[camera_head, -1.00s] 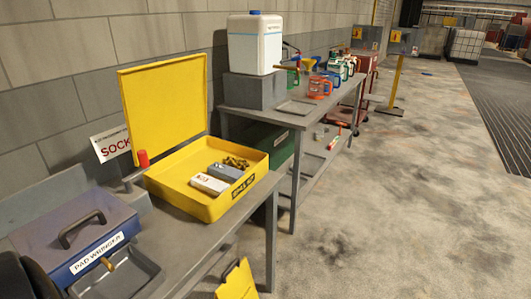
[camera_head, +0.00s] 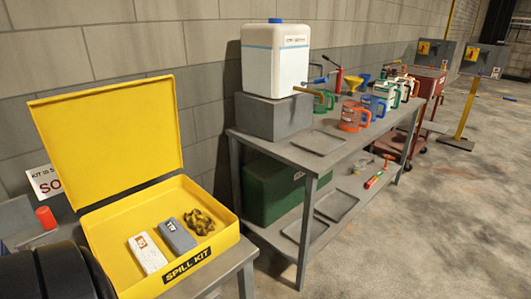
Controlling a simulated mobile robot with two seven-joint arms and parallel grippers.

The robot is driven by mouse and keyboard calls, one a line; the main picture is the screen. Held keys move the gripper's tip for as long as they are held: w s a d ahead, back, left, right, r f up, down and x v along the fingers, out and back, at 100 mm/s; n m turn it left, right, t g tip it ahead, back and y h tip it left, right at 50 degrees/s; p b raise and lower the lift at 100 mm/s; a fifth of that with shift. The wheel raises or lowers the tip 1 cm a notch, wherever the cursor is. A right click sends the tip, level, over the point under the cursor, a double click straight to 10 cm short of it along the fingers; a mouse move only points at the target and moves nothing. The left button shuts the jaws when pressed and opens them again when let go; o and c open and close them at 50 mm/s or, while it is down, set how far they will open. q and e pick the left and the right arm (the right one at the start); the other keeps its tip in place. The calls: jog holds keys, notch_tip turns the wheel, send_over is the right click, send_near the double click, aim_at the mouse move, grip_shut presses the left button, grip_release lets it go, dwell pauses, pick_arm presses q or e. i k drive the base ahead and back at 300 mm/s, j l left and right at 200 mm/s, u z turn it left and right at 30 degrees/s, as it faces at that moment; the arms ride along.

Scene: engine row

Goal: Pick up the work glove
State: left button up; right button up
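A crumpled yellow-and-dark item (camera_head: 199,222), which looks like the work glove, lies in the right part of the open yellow spill kit box (camera_head: 205,257). A grey pack (camera_head: 177,236) and a white pack (camera_head: 148,253) lie beside it, to its left. The glove is small in the view and its fingers cannot be made out. Neither of my grippers shows. A dark rounded part, apparently of my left arm, fills the bottom left corner and hides part of the near bench.
The box's yellow lid (camera_head: 108,138) stands open behind it. A red-topped handle (camera_head: 46,217) is at its left. A grey table (camera_head: 305,157) to the right bears a white canister (camera_head: 275,58) and several coloured jugs.

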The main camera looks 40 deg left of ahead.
aim_at(197, 221)
jog(key=i+u, duration=0.55)
jog(key=u, duration=0.2)
jog(key=i+l+u, duration=0.25)
jog(key=u, duration=0.15)
jog(key=i+l+u, duration=0.35)
jog(key=k+j, duration=0.1)
jog(key=j, duration=0.05)
